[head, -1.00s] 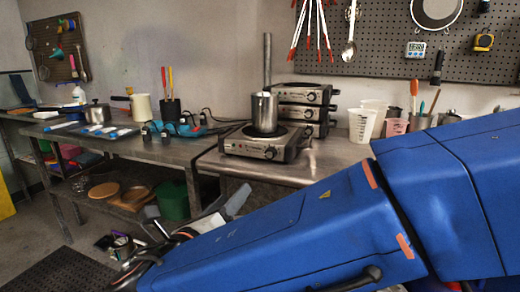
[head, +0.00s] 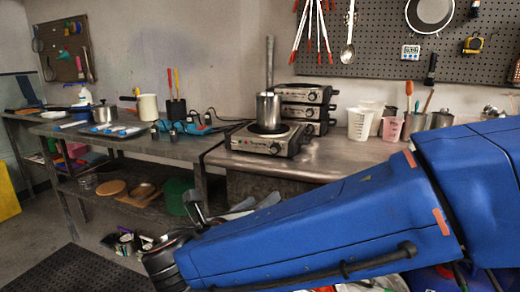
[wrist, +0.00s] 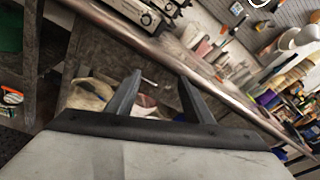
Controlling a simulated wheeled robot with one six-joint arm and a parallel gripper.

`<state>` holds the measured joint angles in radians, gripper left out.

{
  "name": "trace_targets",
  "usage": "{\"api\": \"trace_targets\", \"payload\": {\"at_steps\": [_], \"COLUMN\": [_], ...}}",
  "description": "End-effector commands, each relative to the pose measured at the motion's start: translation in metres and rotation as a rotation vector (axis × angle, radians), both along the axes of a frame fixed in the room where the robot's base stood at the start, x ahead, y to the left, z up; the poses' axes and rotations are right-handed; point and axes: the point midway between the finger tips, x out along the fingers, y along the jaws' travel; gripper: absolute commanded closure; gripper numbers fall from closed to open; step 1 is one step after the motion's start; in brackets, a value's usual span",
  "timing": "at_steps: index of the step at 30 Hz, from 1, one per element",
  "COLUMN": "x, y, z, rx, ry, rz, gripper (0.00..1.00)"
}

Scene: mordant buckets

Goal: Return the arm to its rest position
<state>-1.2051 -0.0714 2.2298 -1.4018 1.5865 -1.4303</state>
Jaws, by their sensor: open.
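My blue arm reaches across the lower right of the head view. My gripper (head: 225,208) is at its far end, in front of the table legs and below the bench top. In the wrist view, my gripper (wrist: 157,88) shows two grey fingers spread well apart, with nothing between them. The wrist view is tilted and looks at the bench front and the space beneath it. The fingers appear clear of the bench.
A steel pot (head: 268,110) stands on a hot plate (head: 262,140) on the right bench. Measuring cups (head: 360,123) stand farther right. A left table (head: 180,150) holds a white pot (head: 147,107). A black floor mat (head: 75,272) lies at lower left; floor there is open.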

Motion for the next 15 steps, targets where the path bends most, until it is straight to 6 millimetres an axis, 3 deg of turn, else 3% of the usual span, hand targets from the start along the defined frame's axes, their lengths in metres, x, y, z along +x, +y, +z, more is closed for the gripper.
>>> {"api": "trace_targets", "payload": {"at_steps": [8, 15], "x": [0.009, -0.003], "y": [-0.079, -0.168], "z": [-0.021, -0.054], "rx": [0.237, 0.578], "ry": [0.042, 0.045], "rz": [-0.183, -0.452], "gripper": [0.53, 0.53]}}
